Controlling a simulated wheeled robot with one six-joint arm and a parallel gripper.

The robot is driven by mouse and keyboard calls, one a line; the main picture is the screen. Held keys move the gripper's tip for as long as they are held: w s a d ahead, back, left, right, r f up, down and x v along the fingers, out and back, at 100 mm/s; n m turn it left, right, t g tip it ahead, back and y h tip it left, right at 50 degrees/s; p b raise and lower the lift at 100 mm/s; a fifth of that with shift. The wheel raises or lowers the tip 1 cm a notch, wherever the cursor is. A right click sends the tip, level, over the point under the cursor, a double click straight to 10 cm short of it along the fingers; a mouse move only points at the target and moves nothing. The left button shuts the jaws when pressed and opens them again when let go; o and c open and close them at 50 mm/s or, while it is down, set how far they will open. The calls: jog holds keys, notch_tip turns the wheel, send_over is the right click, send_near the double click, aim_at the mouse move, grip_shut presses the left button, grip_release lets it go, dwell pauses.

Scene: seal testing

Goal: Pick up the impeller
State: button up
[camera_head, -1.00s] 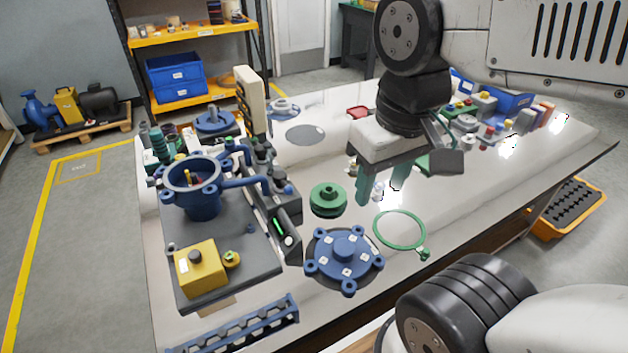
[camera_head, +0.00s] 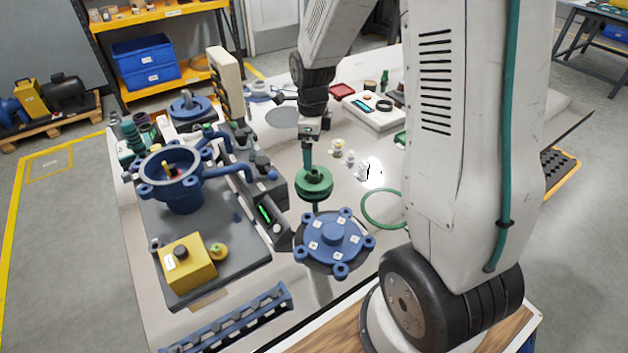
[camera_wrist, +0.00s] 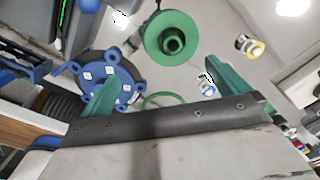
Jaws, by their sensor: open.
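The impeller (camera_head: 314,183) is a green stepped disc with a hub. It rests on the white table just behind the blue flanged cover. In the wrist view the impeller (camera_wrist: 172,38) lies ahead of my gripper, roughly between the lines of its two green fingers. My gripper (camera_wrist: 160,78) is open, with nothing between the fingers. In the head view my gripper (camera_head: 310,160) points down at the impeller; one finger shows above it and part of another below it. Whether a finger touches it cannot be told.
The blue cover (camera_head: 333,240) sits in front of the impeller, with a green ring (camera_head: 384,209) to the right. A blue pump housing (camera_head: 182,190) and yellow box (camera_head: 188,262) stand left. A blue rack (camera_head: 228,325) lies at the front edge.

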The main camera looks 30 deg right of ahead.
aim_at(314, 174)
jog(key=f+m, duration=0.1)
jog(key=f, duration=0.3)
jog(key=w+d+f+m, duration=0.1)
jog(key=f, duration=0.3)
jog(key=f+m, duration=0.1)
jog(key=f, duration=0.3)
jog(key=shift+w+d+f, duration=0.4)
jog(key=shift+r, duration=0.1)
jog(key=c, duration=0.9)
